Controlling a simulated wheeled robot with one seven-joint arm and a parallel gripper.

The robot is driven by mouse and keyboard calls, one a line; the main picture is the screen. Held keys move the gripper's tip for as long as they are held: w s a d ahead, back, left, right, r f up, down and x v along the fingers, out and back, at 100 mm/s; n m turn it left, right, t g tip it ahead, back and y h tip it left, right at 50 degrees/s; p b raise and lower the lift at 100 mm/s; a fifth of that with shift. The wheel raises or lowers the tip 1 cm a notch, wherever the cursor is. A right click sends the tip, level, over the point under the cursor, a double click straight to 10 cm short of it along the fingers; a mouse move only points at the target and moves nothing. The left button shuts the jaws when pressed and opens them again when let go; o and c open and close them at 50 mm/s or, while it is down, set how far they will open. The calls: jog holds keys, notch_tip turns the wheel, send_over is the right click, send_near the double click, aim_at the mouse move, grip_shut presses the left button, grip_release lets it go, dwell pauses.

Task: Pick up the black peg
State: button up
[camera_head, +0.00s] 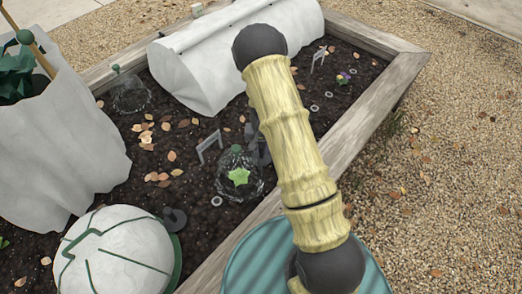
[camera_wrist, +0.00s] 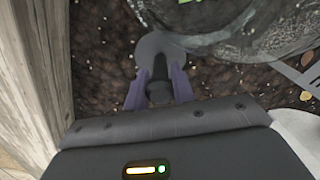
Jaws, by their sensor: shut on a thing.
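The black peg (camera_wrist: 160,91) is between the two purple fingers of my gripper (camera_wrist: 158,78) in the wrist view. The fingers are shut on it. A grey round disc (camera_wrist: 157,45) shows just beyond the fingertips, in line with the peg. I cannot tell whether the peg's lower end touches the soil. In the head view my arm hides most of the gripper and the peg.
A clear cloche (camera_head: 238,177) over a green plant stands close by; it also shows in the wrist view (camera_wrist: 265,35). A grey marker (camera_head: 209,146) is nearby. The wooden bed edge (camera_head: 365,120) runs along the right. A white-covered tunnel (camera_head: 195,75) lies behind.

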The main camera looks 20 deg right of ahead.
notch_tip(320, 180, up, 18)
jog(key=p, duration=0.6)
jog(key=shift+p, duration=0.3)
notch_tip(320, 180, up, 21)
jog(key=n+p, duration=0.4)
jog(key=p, duration=2.9)
send_over(262, 161)
jog(key=s, duration=0.2)
jog(key=shift+w, duration=0.1)
jog(key=shift+d+f, duration=0.1)
